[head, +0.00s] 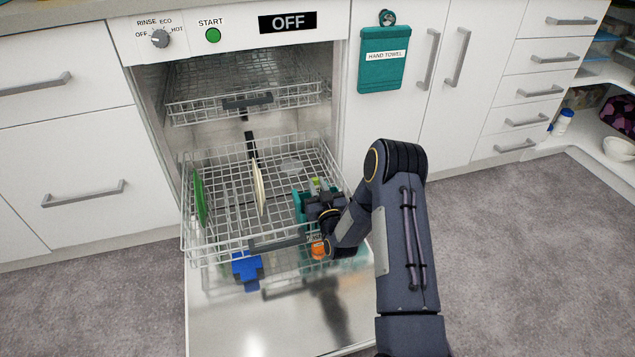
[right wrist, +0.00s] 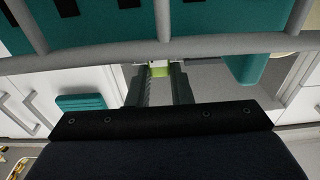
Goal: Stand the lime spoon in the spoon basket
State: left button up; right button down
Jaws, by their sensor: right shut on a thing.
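My right gripper (head: 316,203) is at the right front of the pulled-out lower rack, beside the teal spoon basket (head: 299,203). It is shut on the lime spoon (head: 316,183), of which only a small lime part shows above the gripper. In the right wrist view a lime piece (right wrist: 160,71) sits between the fingertips, just below a grey rack wire, with the teal basket wall (right wrist: 95,20) behind the wires. Whether the spoon is inside the basket is hidden. My left gripper is not in view.
The dishwasher door (head: 230,320) lies open under the lower rack (head: 222,235). A green plate (head: 198,195) and a cream plate (head: 259,188) stand in that rack. A blue object (head: 246,270) and an orange object (head: 318,249) show near its front. The upper rack (head: 200,105) is above.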

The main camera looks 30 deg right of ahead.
jog(key=shift+f, duration=0.1)
jog(key=c, duration=1.2)
grip_release()
jog(key=shift+c, duration=0.2)
jog(key=shift+s, duration=0.1)
jog(key=p+v, duration=0.2)
jog(key=v, duration=0.5)
jog(key=shift+s, duration=0.3)
